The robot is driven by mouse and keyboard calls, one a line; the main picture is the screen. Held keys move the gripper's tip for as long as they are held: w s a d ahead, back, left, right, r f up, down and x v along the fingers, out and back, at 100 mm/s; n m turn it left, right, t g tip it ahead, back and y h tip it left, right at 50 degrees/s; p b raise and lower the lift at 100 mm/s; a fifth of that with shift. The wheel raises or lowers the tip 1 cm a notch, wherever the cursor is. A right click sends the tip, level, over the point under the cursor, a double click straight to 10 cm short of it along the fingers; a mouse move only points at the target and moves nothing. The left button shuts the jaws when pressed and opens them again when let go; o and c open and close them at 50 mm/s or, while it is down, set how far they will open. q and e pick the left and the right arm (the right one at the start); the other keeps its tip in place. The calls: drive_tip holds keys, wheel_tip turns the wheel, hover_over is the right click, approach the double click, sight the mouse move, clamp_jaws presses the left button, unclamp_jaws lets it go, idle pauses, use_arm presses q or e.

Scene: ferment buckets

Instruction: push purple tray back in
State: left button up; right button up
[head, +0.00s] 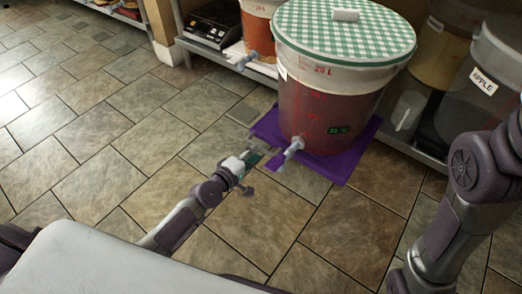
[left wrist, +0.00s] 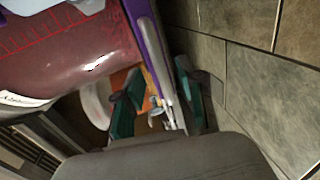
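The purple tray (head: 345,165) lies low, sticking out in front of the shelf, with a large bucket of red liquid (head: 325,110) standing on it under a green checkered lid (head: 345,30). A pale spigot (head: 291,150) juts from the bucket over the tray's front left part. My left gripper (head: 262,152) is low beside the tray's front left edge. In the left wrist view its teal fingers (left wrist: 158,72) are apart, with the purple tray edge (left wrist: 149,40) running between them in the picture; I cannot tell whether they touch it. My right gripper is out of view.
Shelving with an orange bucket (head: 258,28) and a black appliance (head: 214,22) stands behind on the left. A bucket labelled APPLE (head: 490,75) and a white jug (head: 408,110) are at the right. The tiled floor (head: 100,130) at left is clear.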

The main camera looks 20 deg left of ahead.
use_arm(q)
drive_tip(key=shift+b+x, duration=0.4)
drive_tip(key=shift+x, duration=1.4)
clamp_jaws()
